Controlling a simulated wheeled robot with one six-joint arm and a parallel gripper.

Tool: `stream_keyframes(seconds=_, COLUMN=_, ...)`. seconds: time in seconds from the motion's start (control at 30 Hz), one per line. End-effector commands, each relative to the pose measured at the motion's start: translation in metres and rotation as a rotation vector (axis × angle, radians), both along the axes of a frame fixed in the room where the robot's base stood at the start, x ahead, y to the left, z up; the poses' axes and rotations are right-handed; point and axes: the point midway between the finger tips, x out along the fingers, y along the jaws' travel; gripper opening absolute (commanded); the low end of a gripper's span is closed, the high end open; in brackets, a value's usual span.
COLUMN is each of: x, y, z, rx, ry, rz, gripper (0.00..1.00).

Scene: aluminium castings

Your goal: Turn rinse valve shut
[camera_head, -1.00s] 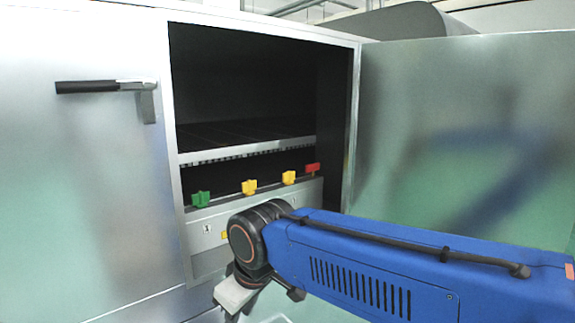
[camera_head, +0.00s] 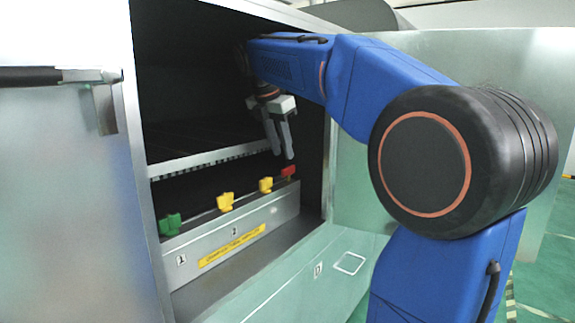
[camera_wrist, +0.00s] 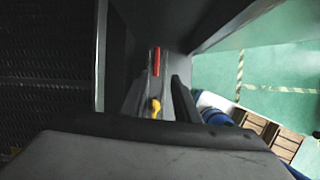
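A row of valve handles sits on a sloped grey panel inside the open cabinet: a green one (camera_head: 169,224), a yellow one (camera_head: 225,201), a second yellow one (camera_head: 266,185) and a red one (camera_head: 289,172) at the far right. I cannot tell which is the rinse valve; the panel labels are too small to read. My gripper (camera_head: 283,154) points down just above the red handle and the right yellow handle. Its two fingers are apart with nothing between them. The wrist view shows the red handle (camera_wrist: 157,61) and a yellow handle (camera_wrist: 155,107) below the gripper.
The cabinet shelf edge (camera_head: 215,157) runs behind and left of my gripper. The cabinet's right wall is close to my arm. The open door (camera_head: 350,190) stands at the right, and a door handle (camera_head: 50,77) sticks out at the left.

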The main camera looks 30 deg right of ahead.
Motion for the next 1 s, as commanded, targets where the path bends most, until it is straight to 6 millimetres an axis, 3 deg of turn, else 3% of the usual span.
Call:
stream_keyframes(seconds=0.1, x=0.010, y=-0.005, z=0.008, rx=-0.020, ry=0.032, rz=0.053, gripper=0.28)
stream_keyframes(seconds=0.27, x=0.013, y=-0.010, z=0.004, rx=-0.028, ry=0.049, rz=0.077, gripper=0.28)
stream_keyframes(seconds=0.7, x=0.020, y=-0.030, z=-0.049, rx=-0.027, ry=0.047, rz=0.074, gripper=0.28)
stream_keyframes(seconds=1.0, x=0.022, y=-0.034, z=-0.060, rx=-0.028, ry=0.045, rz=0.076, gripper=0.28)
